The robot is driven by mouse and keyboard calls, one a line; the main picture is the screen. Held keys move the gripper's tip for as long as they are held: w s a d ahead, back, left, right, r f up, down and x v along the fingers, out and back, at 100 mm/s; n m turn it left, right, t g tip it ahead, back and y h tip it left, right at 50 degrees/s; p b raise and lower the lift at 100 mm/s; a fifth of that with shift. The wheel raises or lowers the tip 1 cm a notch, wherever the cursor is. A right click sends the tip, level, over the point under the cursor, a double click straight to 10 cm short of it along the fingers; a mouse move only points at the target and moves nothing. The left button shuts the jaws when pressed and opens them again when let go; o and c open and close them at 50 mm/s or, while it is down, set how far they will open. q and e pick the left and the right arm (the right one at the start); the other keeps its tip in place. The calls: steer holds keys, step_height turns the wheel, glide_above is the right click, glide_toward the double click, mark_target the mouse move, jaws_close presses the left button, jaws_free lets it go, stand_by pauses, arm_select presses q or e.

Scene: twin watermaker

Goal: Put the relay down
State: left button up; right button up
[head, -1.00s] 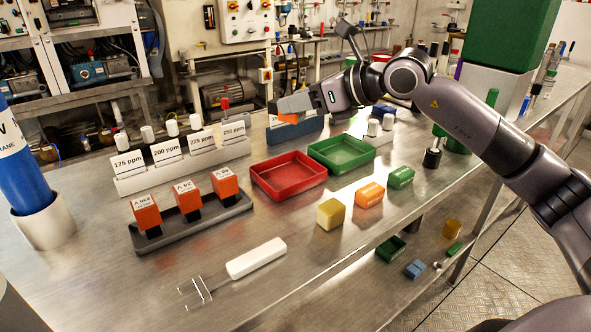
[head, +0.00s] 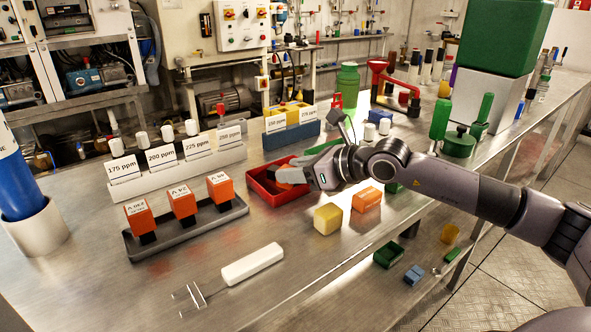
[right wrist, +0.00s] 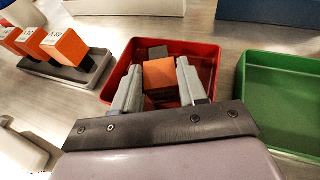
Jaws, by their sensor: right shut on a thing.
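My right gripper (head: 302,176) is shut on an orange relay (head: 287,175), which is partly hidden by the fingers in the head view. In the right wrist view the relay (right wrist: 159,74) sits between the two fingers (right wrist: 158,88), with a dark part at its far end. The relay is over or inside the red tray (head: 283,199); I cannot tell whether it touches the tray floor. The red tray (right wrist: 121,71) otherwise looks empty. Three other orange relays (head: 183,203) stand in a grey rack (head: 205,221) to the left. My left gripper is out of view.
A green tray (right wrist: 285,105) lies right of the red one. A yellow block (head: 328,218) and an orange block (head: 367,199) lie in front. A white-handled tool (head: 252,264) lies near the front edge. Labelled stands (head: 180,166) are behind.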

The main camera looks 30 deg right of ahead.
steer(key=shift+f, duration=0.1)
steer(key=o, duration=1.2)
steer(key=shift+r, duration=0.2)
steer(key=shift+s+d, duration=0.25)
steer(key=b+v, duration=0.1)
steer(key=v, duration=0.8)
steer(key=shift+s+d+r, duration=0.1)
steer(key=shift+s+r, duration=0.05)
steer(key=shift+s, duration=0.15)
steer(key=shift+v, duration=0.85)
